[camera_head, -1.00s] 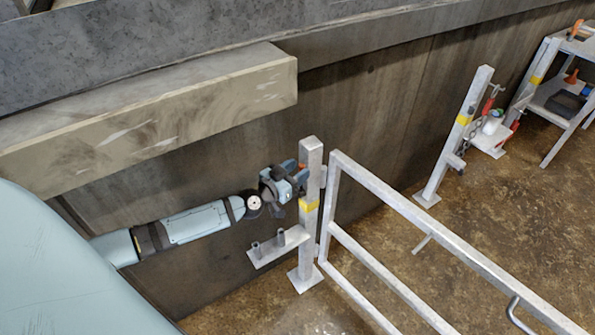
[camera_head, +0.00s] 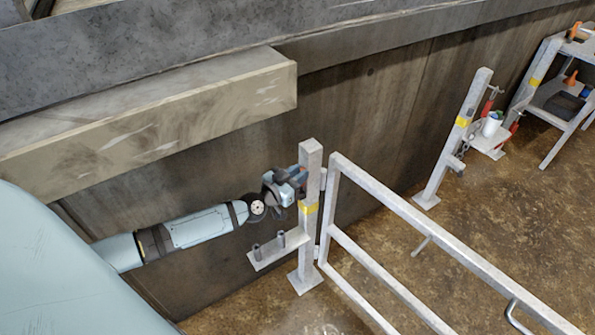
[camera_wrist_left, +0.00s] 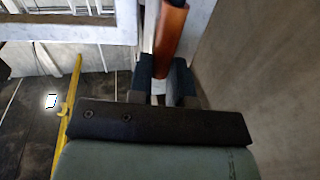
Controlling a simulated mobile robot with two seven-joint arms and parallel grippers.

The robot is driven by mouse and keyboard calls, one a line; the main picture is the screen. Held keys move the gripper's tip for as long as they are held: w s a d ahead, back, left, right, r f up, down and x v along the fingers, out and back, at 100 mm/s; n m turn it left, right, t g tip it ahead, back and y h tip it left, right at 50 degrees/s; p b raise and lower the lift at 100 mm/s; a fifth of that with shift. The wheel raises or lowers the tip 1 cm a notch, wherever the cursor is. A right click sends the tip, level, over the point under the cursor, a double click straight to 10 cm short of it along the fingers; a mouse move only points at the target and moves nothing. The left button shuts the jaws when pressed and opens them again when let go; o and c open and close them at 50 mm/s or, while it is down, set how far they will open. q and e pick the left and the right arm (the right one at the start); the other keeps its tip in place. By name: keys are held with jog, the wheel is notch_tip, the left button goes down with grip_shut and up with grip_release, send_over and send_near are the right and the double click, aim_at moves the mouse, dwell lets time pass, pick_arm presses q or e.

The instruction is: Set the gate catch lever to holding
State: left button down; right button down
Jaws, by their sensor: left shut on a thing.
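The gate (camera_head: 385,205) is a pale metal tube frame hinged beside a square post (camera_head: 311,165) with a yellow band. My left gripper (camera_head: 293,184) is at the upper part of this post, on its left side. In the left wrist view an orange-brown lever handle (camera_wrist_left: 171,42) stands between the dark fingers of my left gripper (camera_wrist_left: 163,82), which is shut on it. In the head view the gripper hides the lever, so its angle on the post cannot be told there. My right gripper is in neither view.
A small shelf with two short pegs (camera_head: 268,251) juts from the post below my gripper. A concrete ledge (camera_head: 150,125) overhangs my left arm, with a wall behind. A second post (camera_head: 455,135) and a step stand (camera_head: 545,90) are at the far right.

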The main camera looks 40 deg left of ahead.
pick_arm(q)
jog(key=shift+s+d+m+p, duration=0.3)
jog(key=shift+d+m+p, duration=0.3)
jog(key=shift+p, duration=0.05)
jog(key=s+d+f+m+t+h+p, duration=0.1)
jog(key=d+f+m, duration=0.4)
jog(key=m, duration=0.5)
jog(key=shift+s+d+f+m+h+p, duration=0.3)
jog(key=shift+s+d+h+p, duration=0.25)
jog(key=shift+s+d, duration=0.4)
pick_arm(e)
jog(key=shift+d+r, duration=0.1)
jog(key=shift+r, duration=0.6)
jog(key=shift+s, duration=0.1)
pick_arm(q)
jog(key=c, duration=1.1)
grip_release()
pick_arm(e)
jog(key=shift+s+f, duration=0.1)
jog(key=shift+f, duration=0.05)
pick_arm(q)
jog(key=shift+o, duration=0.2)
jog(key=v, duration=1.3)
jog(key=shift+s+f, duration=0.2)
jog(key=shift+s, duration=0.1)
